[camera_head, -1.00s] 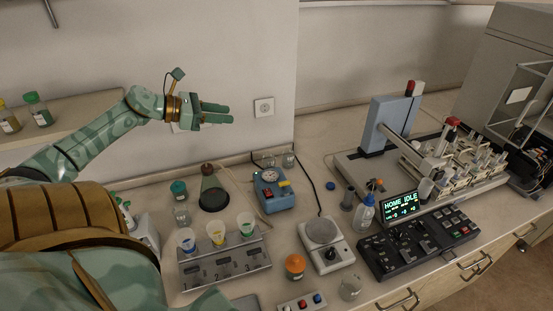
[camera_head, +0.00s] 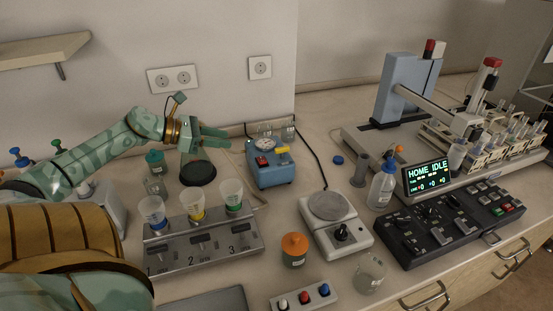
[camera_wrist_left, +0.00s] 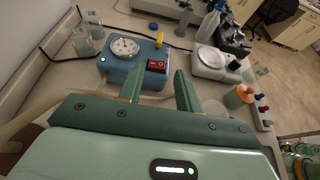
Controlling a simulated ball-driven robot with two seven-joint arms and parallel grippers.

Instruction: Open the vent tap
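The vent tap looks to be the small yellow handle (camera_head: 282,149) on the top right of the blue pump box (camera_head: 271,174). In the left wrist view the yellow handle (camera_wrist_left: 159,38) stands at the box's far right corner, beside the dial gauge (camera_wrist_left: 125,46) and red switch (camera_wrist_left: 157,66). My left gripper (camera_head: 218,138) is left of the box and apart from the tap. Its fingers (camera_wrist_left: 157,84) are spread with nothing between them, pointing toward the box in the left wrist view. My right gripper is not in view.
A dark-based flask (camera_head: 198,172) stands below my left gripper. A metal filter rack (camera_head: 205,245) with three funnels is in front. A hotplate (camera_head: 333,222) and orange-capped jar (camera_head: 294,250) are to the right. Glass bottles stand behind the box, and a black cable runs past it.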

